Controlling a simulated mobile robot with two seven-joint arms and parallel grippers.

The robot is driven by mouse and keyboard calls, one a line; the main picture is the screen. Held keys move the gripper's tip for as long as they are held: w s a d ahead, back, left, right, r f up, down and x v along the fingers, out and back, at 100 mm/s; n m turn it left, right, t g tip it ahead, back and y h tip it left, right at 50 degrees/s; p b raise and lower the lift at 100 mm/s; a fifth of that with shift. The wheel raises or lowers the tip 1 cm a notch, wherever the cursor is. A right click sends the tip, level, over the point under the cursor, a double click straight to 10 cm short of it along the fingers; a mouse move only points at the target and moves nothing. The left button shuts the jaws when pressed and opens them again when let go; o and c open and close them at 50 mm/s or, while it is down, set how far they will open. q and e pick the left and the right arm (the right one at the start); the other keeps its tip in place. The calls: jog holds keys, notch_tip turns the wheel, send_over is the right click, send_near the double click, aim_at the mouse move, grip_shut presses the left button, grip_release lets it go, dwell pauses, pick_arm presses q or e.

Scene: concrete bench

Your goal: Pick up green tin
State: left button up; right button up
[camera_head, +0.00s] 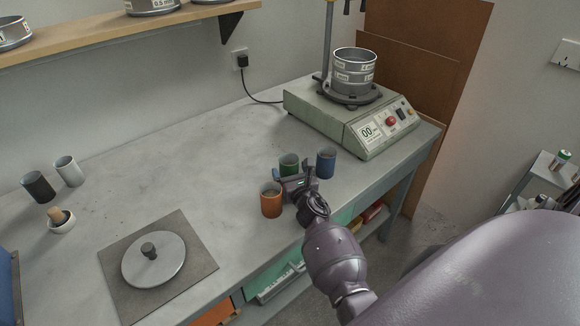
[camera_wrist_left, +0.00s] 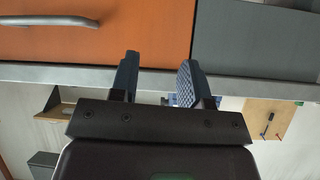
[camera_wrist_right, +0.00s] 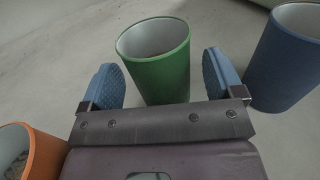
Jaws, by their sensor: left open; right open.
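The green tin (camera_head: 289,163) stands upright on the concrete bench, partly hidden behind my right gripper (camera_head: 296,180) in the head view. In the right wrist view the green tin (camera_wrist_right: 160,68) sits between the two blue fingertips of my right gripper (camera_wrist_right: 164,80), which is open around it. My left gripper (camera_wrist_left: 158,82) is open and empty in the left wrist view, in front of an orange drawer (camera_wrist_left: 80,38). It does not show in the head view.
An orange tin (camera_head: 271,199) stands left of the right gripper and a blue tin (camera_head: 326,162) stands right of the green one, both close. A sieve shaker (camera_head: 352,117) stands behind. A round lid (camera_head: 153,259) lies on a mat (camera_head: 199,262). The bench's middle is clear.

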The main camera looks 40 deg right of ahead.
jog(key=shift+w+d, duration=0.15)
jog(key=shift+w, duration=0.35)
jog(key=shift+s, duration=0.1)
jog(key=shift+c, duration=0.2)
jog(key=c, duration=1.1)
